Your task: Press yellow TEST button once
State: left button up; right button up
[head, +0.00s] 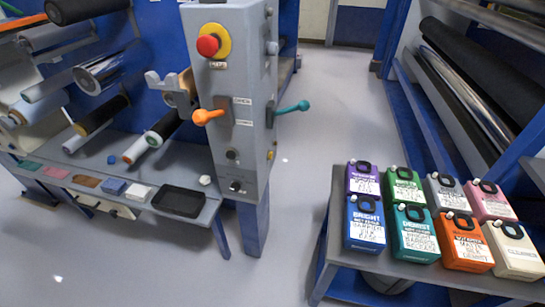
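A grey control panel (228,120) stands upright at the centre of the head view, on the right end of a roller machine. Near its top is a red mushroom button (208,46) on a yellow round plate (224,33). Lower on the panel are an orange lever (207,117) and two dark round controls, an upper one (232,155) and a lower one (236,187). Neither of my grippers shows in this view.
A teal lever (292,108) sticks out from the panel's right side. Several rollers (103,70) fill the machine at left, above a ledge with a black tray (180,201). Several coloured jugs stand on a grey bench (345,260) at right. Open floor (325,125) lies between.

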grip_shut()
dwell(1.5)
